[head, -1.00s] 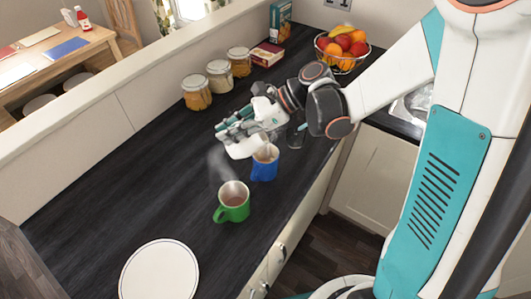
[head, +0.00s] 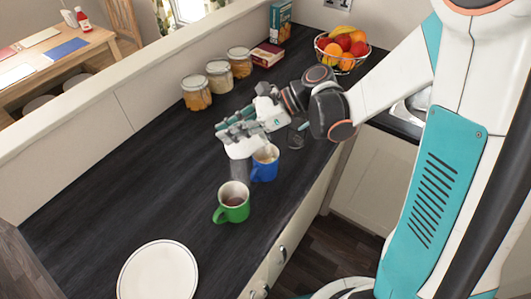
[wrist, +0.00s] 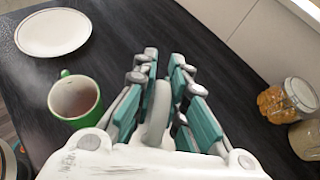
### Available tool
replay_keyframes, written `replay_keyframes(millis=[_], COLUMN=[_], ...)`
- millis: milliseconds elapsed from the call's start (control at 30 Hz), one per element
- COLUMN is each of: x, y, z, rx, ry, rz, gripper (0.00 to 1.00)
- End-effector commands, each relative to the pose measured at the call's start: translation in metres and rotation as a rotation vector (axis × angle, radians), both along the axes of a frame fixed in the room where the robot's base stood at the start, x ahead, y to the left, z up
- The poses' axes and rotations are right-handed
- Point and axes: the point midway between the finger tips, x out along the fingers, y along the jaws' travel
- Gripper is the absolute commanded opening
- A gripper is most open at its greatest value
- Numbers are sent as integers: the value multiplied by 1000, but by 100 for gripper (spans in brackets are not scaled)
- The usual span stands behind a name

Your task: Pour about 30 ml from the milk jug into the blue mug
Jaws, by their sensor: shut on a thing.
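The white milk jug (head: 240,150) is held in my gripper (head: 236,130) above the counter, just left of the blue mug's rim in the head view. The blue mug (head: 264,172) stands upright on the counter with a brownish drink inside. It is not visible in the wrist view.
A green mug (head: 233,212) with a dark drink stands close in front of the jug. A white plate (head: 158,270) lies at the front. Jars (head: 220,76) line the back, and a clear glass (head: 297,138) stands beside my wrist. The counter's left side is clear.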

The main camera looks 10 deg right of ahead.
Motion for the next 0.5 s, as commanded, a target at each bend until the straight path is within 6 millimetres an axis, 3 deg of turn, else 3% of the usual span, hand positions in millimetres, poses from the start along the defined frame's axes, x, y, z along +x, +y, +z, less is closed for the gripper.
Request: replay_keyframes(millis=[500], x=[0], y=[3], z=[5], rx=[63], ry=[-1], rz=[0], gripper=[0])
